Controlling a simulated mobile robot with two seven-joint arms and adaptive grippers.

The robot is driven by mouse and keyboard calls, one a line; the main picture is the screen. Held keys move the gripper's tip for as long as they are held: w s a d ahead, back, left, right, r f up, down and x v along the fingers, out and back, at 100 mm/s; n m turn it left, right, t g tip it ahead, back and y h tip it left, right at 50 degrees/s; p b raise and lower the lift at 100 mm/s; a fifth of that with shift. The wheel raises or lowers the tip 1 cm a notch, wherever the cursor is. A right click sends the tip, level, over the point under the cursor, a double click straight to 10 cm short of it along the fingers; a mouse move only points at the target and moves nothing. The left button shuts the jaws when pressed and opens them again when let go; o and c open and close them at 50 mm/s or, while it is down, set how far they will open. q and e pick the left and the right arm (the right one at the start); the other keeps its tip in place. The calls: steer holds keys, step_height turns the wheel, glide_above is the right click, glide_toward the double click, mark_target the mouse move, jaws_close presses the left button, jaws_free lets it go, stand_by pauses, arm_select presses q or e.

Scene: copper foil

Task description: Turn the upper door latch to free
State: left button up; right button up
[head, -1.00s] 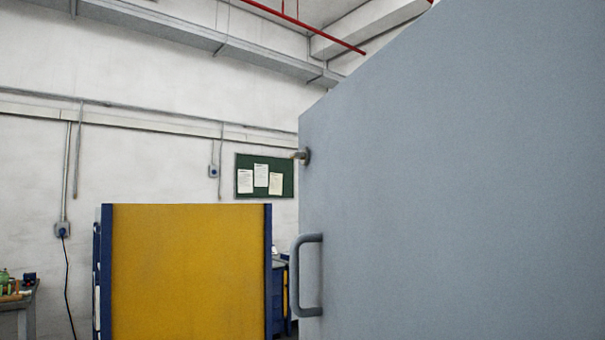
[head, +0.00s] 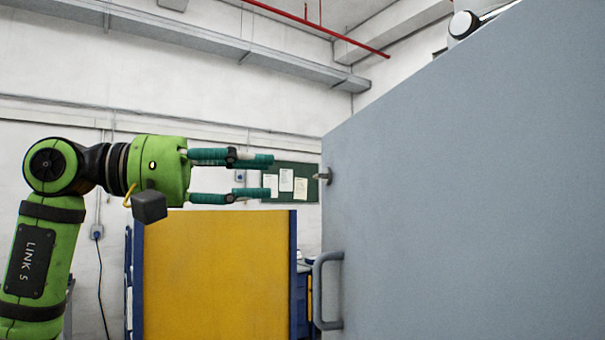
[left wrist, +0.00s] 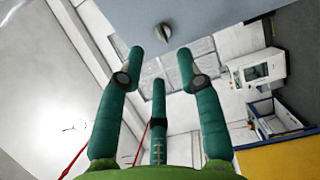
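The upper door latch (head: 325,176) is a small metal knob near the left edge of the large blue-grey door (head: 450,210). The latch also shows in the left wrist view (left wrist: 162,34), at the top centre beyond my fingers. My left gripper (head: 270,176) has green fingers spread apart with nothing between them. It points right towards the latch at about the same height in the picture, with a visible gap between. In the left wrist view the fingers (left wrist: 160,58) are open and do not touch the latch. My right gripper is not in view.
A grey bar handle (head: 320,290) stands out from the door below the latch. A yellow panel with blue posts (head: 215,275) stands behind and below my left gripper. A green notice board (head: 295,183) hangs on the back wall.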

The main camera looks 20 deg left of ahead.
mark_target(326, 173)
arm_select(q)
steer(key=p+x, duration=0.2)
steer(key=x, duration=0.5)
steer(key=shift+p, duration=0.4)
steer(key=shift+w, duration=0.1)
steer(key=shift+a, duration=0.1)
jaws_close()
